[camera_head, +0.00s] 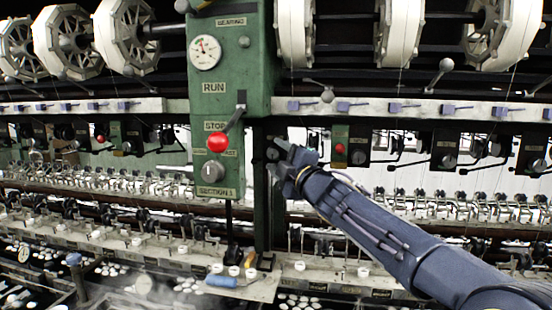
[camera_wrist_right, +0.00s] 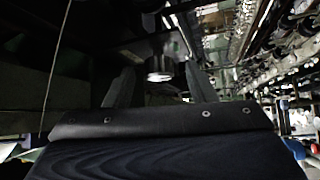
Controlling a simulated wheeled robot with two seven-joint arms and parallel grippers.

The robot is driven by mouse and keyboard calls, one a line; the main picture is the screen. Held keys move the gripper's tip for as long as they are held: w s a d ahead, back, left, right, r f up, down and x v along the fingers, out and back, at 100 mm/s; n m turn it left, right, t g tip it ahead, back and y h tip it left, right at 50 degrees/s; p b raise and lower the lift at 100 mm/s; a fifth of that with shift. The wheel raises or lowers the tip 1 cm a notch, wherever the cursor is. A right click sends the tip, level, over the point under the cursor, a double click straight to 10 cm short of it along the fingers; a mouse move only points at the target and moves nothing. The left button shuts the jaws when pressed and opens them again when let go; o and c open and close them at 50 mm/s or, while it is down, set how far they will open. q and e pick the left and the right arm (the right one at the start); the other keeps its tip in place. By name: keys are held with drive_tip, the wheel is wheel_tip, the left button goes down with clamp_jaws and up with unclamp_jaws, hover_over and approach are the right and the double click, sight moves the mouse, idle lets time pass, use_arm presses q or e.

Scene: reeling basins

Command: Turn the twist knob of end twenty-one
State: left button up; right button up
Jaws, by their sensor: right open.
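My right gripper (camera_head: 283,160) reaches in from the lower right, just right of the green column. In the right wrist view the same gripper (camera_wrist_right: 160,84) shows its two dark fingers apart. A round knob with a pale rim (camera_wrist_right: 159,68) sits between and beyond the fingertips; I cannot tell whether they touch it. In the head view a small round knob (camera_head: 272,154) shows at the fingertips, partly hidden by the gripper. I can read no end number there, so I cannot confirm it is end twenty-one. My left gripper is not in view.
The green control column (camera_head: 230,70) stands left of my gripper, with a red stop button (camera_head: 217,142) and a selector (camera_head: 211,172). Other end boxes with knobs (camera_head: 449,160) run along the rail to the right. White reels (camera_head: 504,32) hang above; basins (camera_head: 150,285) lie below.

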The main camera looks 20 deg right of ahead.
drive_tip(key=b+v, duration=0.1)
drive_tip(key=v, duration=0.5)
drive_tip(key=shift+s+b, duration=0.3)
drive_tip(key=shift+f, duration=0.2)
drive_tip(key=s+d+f+m+g+h, duration=0.1)
drive_tip(key=s+f+m+g+h, duration=0.15)
drive_tip(key=s+f+m, duration=0.45)
drive_tip(key=s+d+f+m+g+h, duration=0.1)
drive_tip(key=s+d+f+m+g, duration=0.2)
drive_tip(key=f, duration=0.6)
drive_tip(key=s+a+f+m+g+y, duration=0.2)
drive_tip(key=s+a+f+m+g, duration=0.2)
drive_tip(key=s+a+f, duration=0.3)
drive_tip(key=s+a+f+m+g+y, duration=0.3)
drive_tip(key=s+a+f, duration=0.5)
drive_tip(key=s+f, duration=0.5)
drive_tip(key=shift+s+f+m+g, duration=0.2)
drive_tip(key=shift+s+m+g, duration=0.65)
drive_tip(key=shift+g, duration=0.2)
drive_tip(key=shift+c, duration=0.3)
